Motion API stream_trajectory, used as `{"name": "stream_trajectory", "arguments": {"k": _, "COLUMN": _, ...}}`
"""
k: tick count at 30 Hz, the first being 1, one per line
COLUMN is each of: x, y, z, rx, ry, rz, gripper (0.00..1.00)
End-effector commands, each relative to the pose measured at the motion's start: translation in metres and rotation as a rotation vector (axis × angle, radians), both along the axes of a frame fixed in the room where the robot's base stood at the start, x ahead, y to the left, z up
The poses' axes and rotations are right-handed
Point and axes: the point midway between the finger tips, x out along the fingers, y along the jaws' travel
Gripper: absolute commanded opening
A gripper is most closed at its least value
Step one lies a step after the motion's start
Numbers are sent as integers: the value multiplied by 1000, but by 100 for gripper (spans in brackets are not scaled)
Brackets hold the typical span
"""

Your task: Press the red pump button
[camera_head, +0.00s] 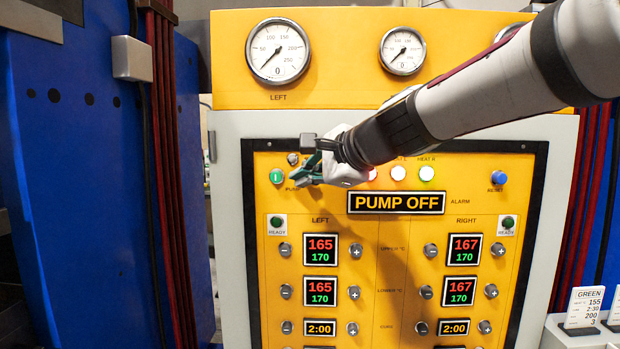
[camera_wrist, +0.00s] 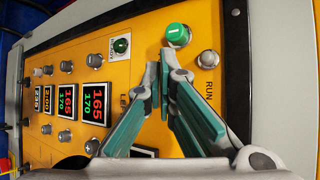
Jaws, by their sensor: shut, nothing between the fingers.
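My gripper (camera_head: 296,180) is in front of the upper left of the yellow control panel, with its green fingers shut and empty. In the wrist view the fingertips (camera_wrist: 165,58) meet just below the green pump button (camera_wrist: 178,34). In the head view this green button (camera_head: 276,176), marked "I", sits just left of the fingertips. I cannot tell whether the fingers touch the panel. No red pump button is clearly visible; my gripper hides the panel to the right of the green button. The black display (camera_head: 396,202) reads "PUMP OFF".
A metal knob (camera_wrist: 208,60) marked RUN is near the fingers. Lit lamps, one red (camera_head: 372,174), and a blue reset button (camera_head: 499,177) are to the right. Temperature displays (camera_head: 321,250) with small knobs fill the lower panel. Gauges (camera_head: 278,51) are above.

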Motion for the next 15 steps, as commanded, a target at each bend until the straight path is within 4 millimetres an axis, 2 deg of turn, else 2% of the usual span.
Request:
{"name": "stream_trajectory", "arguments": {"k": 11, "x": -4, "y": 0, "z": 0, "rx": 0, "ry": 1, "rz": 1, "gripper": 0}}
{"name": "stream_trajectory", "arguments": {"k": 15, "x": -12, "y": 1, "z": 0, "rx": 0, "ry": 0, "rz": 2, "gripper": 0}}
